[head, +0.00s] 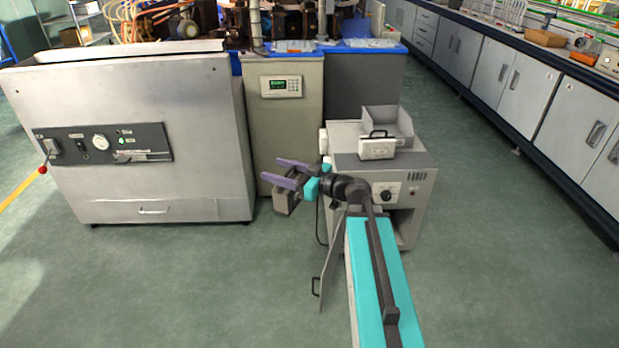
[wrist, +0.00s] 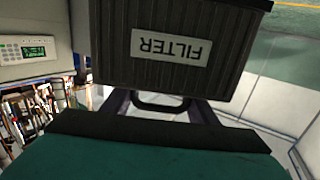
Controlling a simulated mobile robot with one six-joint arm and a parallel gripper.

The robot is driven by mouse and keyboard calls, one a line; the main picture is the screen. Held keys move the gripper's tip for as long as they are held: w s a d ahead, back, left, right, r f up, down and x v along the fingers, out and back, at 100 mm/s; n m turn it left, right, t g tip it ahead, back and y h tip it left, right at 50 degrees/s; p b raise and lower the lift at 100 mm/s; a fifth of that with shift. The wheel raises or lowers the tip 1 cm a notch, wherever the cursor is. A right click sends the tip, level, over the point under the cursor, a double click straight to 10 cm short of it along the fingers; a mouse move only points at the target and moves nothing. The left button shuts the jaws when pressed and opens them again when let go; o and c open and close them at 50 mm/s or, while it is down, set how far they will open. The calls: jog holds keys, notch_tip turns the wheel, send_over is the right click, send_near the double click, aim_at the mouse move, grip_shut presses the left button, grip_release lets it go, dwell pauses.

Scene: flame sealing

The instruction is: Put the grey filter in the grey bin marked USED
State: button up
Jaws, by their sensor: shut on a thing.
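My gripper (head: 278,172), with purple fingers, is out to the left of a small grey machine in the head view. It is shut on the handle (wrist: 160,105) of the grey filter (wrist: 125,72). The filter is a dark grey ribbed box with a white FILTER label, upside down in the wrist view. In the head view the grey filter (head: 285,205) hangs at the fingers, above the floor, partly hidden by them. I see no bin with a readable USED mark in either view.
A pale filter-like box with a black handle (head: 377,149) stands at a grey open tray (head: 397,121) on the machine (head: 405,172). The machine's door (head: 330,262) hangs open. A large steel cabinet (head: 150,185) stands left. Floor in front is clear.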

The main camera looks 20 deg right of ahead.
jog(key=s+a+r+n+g+y, duration=0.2)
jog(key=s+a, duration=0.3)
jog(key=a, duration=0.4)
jog(key=shift+n+g+y, duration=0.7)
jog(key=shift+g, duration=0.2)
